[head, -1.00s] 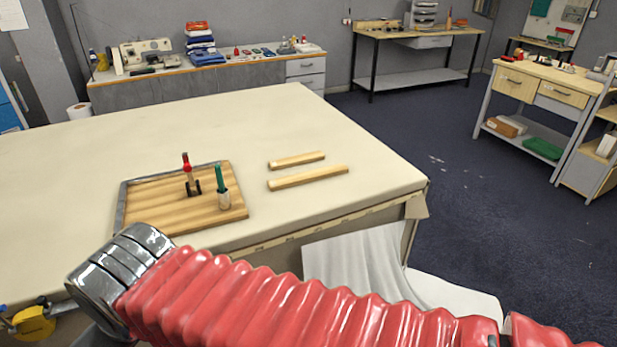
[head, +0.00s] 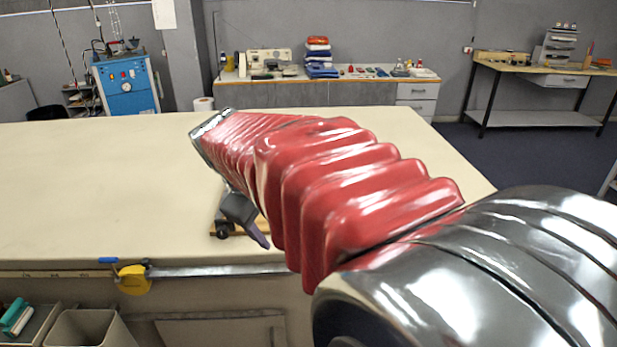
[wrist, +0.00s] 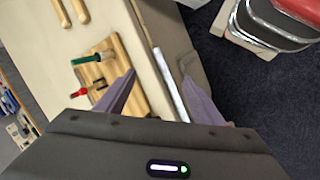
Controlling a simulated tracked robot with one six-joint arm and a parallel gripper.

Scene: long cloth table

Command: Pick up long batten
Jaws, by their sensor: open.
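Two light wooden battens lie on the cloth table at the top left of the wrist view, both cut off by the frame. The one nearer the table edge (wrist: 81,11) looks like the long batten; the other batten (wrist: 62,12) lies beside it. In the head view my arm hides both. My gripper (wrist: 158,77) is open and empty, its two purple-grey fingers spread near the table's front edge, well apart from the battens. In the head view one finger (head: 258,238) shows below the red sleeve, pointing down.
A metal strip (head: 215,270) and yellow clamp (head: 133,280) are on the table's front edge. The table's left half (head: 90,180) is clear.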

